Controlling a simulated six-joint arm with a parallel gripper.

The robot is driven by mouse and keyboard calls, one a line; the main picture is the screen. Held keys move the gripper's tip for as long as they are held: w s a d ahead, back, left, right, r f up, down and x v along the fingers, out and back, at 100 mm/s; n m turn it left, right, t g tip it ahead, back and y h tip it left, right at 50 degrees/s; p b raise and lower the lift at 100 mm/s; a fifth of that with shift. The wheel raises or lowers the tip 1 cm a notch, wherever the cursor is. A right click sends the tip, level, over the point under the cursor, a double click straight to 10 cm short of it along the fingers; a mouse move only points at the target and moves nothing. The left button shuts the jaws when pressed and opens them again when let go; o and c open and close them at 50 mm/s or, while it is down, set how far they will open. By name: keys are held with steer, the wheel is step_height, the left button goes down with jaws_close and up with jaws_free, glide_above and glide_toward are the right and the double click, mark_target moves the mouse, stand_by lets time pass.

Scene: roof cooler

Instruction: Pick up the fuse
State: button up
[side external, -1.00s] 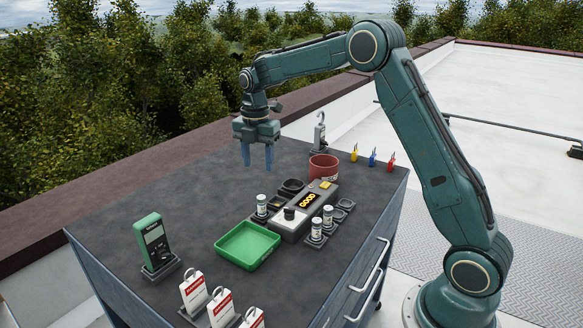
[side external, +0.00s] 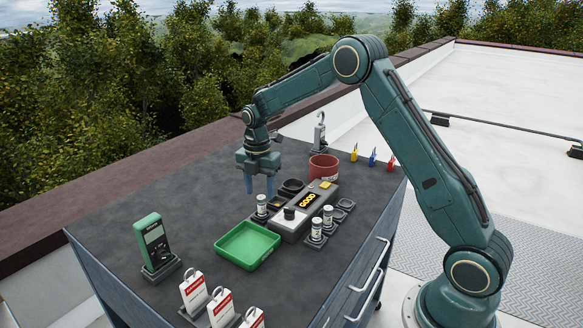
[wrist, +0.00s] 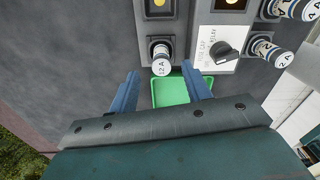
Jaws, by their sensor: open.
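Several small white and blue cylindrical fuses stand in dark holders around a grey tester box (side external: 290,222). One fuse (side external: 262,204) stands alone on the box's left side; in the wrist view this fuse (wrist: 161,62) reads "12 A" and lies ahead of the gap between my fingers. Two more fuses (side external: 328,214) (side external: 316,228) stand on the box's right side, and they show at the upper right of the wrist view (wrist: 268,50). My gripper (side external: 259,186) is open and empty, its blue fingers (wrist: 166,90) pointing down just above and behind the lone fuse.
A green tray (side external: 247,245) lies in front of the tester. A red cup (side external: 324,167) and a metal hook stand (side external: 319,135) are behind it. A green meter (side external: 152,241) stands at left, with white-and-red tags (side external: 194,291) in front.

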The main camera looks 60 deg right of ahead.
mark_target(261, 197)
steer(key=shift+f, duration=0.2)
steer(key=shift+s+d+f, duration=0.1)
steer(key=shift+f, duration=2.35)
steer(key=shift+c, duration=0.2)
jaws_close()
